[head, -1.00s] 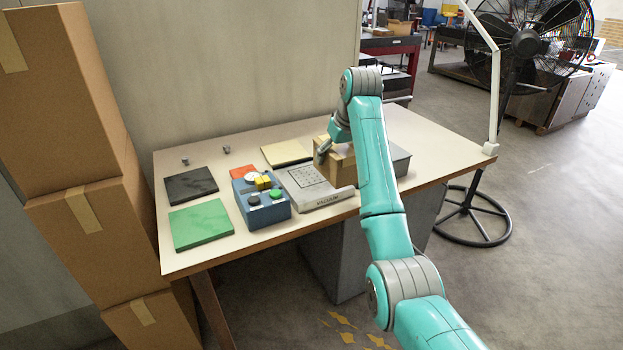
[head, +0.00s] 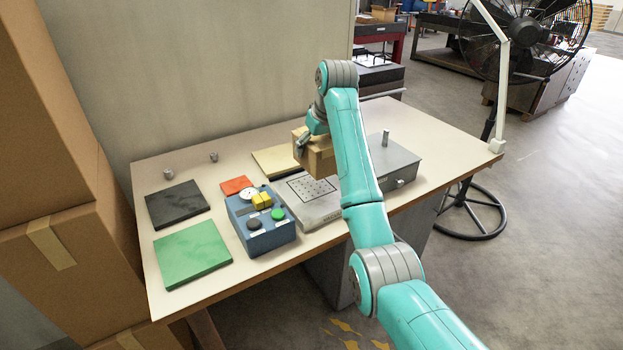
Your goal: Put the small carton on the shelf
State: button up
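The small carton (head: 320,161) is a brown box above the back part of the table (head: 136,200), over the far right part of the vacuum plate. My gripper (head: 302,148) comes down on it from above, with a dark finger against its left side. It appears shut on the carton and holds it off the table. The far finger and the carton's right side are hidden by my arm. I cannot make out a shelf for certain.
Large cartons (head: 60,245) are stacked at the left. The table bears a grey vacuum plate (head: 312,208), a blue control box (head: 262,232), a grey box (head: 398,165) and flat green (head: 192,254), black and cream plates. A fan (head: 507,45) stands at the right.

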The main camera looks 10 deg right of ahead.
notch_tip(320, 180, down, 9)
jog(key=shift+r, duration=0.1)
dwell(0.3)
jog(key=o, duration=1.4)
